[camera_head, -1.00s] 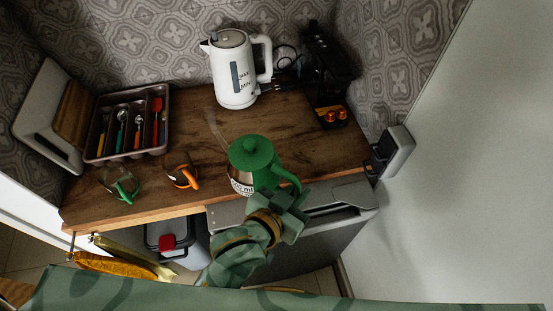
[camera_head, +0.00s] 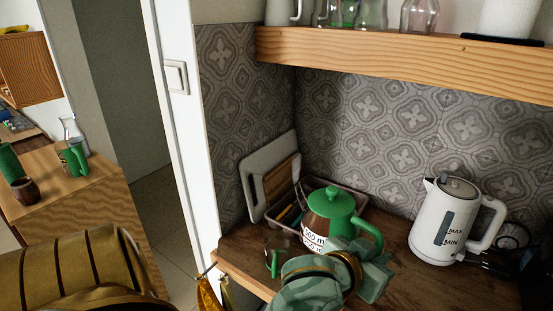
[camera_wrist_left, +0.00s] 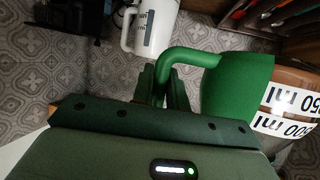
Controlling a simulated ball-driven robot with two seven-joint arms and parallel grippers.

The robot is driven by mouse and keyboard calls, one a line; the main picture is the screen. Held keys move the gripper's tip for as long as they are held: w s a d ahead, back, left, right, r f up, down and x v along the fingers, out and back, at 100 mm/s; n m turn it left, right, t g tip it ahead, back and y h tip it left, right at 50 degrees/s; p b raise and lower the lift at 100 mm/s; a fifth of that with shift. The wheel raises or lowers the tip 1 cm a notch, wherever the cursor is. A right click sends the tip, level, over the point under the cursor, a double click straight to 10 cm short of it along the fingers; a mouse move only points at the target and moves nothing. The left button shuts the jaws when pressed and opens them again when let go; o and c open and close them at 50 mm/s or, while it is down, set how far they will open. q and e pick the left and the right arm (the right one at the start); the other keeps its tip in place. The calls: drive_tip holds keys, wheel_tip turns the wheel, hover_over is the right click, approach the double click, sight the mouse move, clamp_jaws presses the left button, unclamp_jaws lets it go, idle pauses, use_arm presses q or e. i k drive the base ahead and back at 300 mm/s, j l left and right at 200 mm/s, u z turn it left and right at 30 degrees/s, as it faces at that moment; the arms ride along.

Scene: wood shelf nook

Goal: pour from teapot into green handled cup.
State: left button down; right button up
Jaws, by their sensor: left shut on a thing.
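The teapot (camera_head: 330,213) has a green lid and handle and a dark body with white "500 ml" marking. My left gripper (camera_head: 364,262) is shut on its handle; the teapot looks nearly upright. In the left wrist view, the teapot (camera_wrist_left: 238,92) is right of my left gripper (camera_wrist_left: 170,84), with the green handle running between the fingers. The green handled cup (camera_head: 274,264) is on the counter, just left of and below the teapot in the head view. Its clear body is hard to make out. My right gripper is not in view.
A white kettle (camera_head: 455,222) stands on the counter (camera_head: 420,287) at right. A cutlery tray (camera_head: 350,196) is behind the teapot, with cutting boards (camera_head: 270,172) against the wall. A wooden shelf (camera_head: 400,62) overhangs the back. Another green-handled mug (camera_head: 75,158) is on a separate cabinet at left.

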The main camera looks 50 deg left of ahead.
sight(278, 244)
drive_tip(key=u, duration=1.4)
drive_tip(key=k+j, duration=0.05)
drive_tip(key=j, duration=0.05)
